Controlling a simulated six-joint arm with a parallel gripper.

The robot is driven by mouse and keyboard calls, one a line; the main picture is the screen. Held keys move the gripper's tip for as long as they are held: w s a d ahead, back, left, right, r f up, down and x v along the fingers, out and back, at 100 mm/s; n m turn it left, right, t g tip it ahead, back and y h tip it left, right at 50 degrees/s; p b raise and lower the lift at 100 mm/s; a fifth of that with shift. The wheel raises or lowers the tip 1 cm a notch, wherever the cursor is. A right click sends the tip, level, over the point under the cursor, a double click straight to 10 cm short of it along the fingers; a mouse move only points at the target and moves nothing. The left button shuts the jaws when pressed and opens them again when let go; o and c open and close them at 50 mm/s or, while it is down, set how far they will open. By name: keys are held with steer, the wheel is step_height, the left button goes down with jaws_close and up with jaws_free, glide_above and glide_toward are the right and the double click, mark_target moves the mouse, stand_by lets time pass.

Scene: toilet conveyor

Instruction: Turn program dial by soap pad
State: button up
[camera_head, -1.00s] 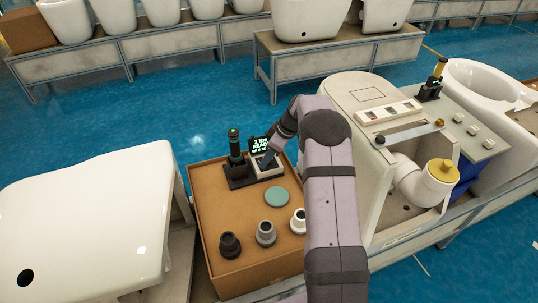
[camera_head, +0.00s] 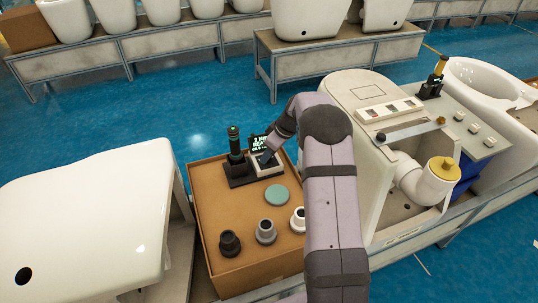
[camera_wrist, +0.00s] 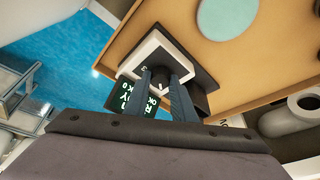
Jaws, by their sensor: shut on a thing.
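The program dial (camera_wrist: 160,84) is a small dark knob with a light mark, on a white-topped control box (camera_wrist: 150,55). In the head view the box (camera_head: 262,166) sits on the cardboard surface, below a dark display with green text (camera_head: 259,143). My gripper (camera_wrist: 161,78) is shut on the dial, one dark finger on each side. In the head view my gripper (camera_head: 267,158) reaches down onto the box and hides the dial. The soap pad is a flat teal disc (camera_head: 277,195) in front of the box; it also shows in the wrist view (camera_wrist: 227,14).
A black stand with an upright dark cylinder (camera_head: 235,150) is left of the box. Black (camera_head: 229,243), grey (camera_head: 266,232) and white (camera_head: 298,219) fittings line the front of the cardboard top (camera_head: 215,205). A toilet unit (camera_head: 365,105) stands to the right.

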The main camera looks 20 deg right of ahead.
steer(key=m, duration=0.2)
steer(key=m+h, duration=0.1)
steer(key=m, duration=0.1)
steer(key=shift+s+a+r+t+p, duration=0.1)
steer(key=shift+a+r+t+p, duration=0.05)
steer(key=shift+t+p, duration=0.25)
steer(key=m+h+p, duration=0.1)
steer(key=m, duration=0.1)
steer(key=shift+a+m+p, duration=0.1)
steer(key=shift+m+p, duration=0.25)
steer(key=shift+m, duration=0.05)
steer(key=shift+m+h+p, duration=0.4)
steer(key=shift+m+h, duration=0.3)
steer(key=shift+m, duration=0.3)
steer(key=m+b, duration=0.1)
steer(key=m, duration=0.1)
steer(key=m+h+b, duration=0.1)
steer(key=b, duration=0.1)
steer(key=shift+a+f+m, duration=0.15)
steer(key=shift+f+m, duration=0.2)
steer(key=shift+m, duration=0.05)
steer(key=shift+m+g+h+b, duration=0.45)
steer(key=shift+m+b, duration=0.55)
steer(key=shift+b, duration=0.25)
steer(key=shift+a+r+m+h+b, duration=0.1)
steer(key=shift+r+m+h+b, duration=0.15)
steer(key=shift+m+b, duration=0.55)
steer(key=shift+g, duration=0.25)
steer(key=o, duration=1.1)
steer(key=shift+c, duration=0.2)
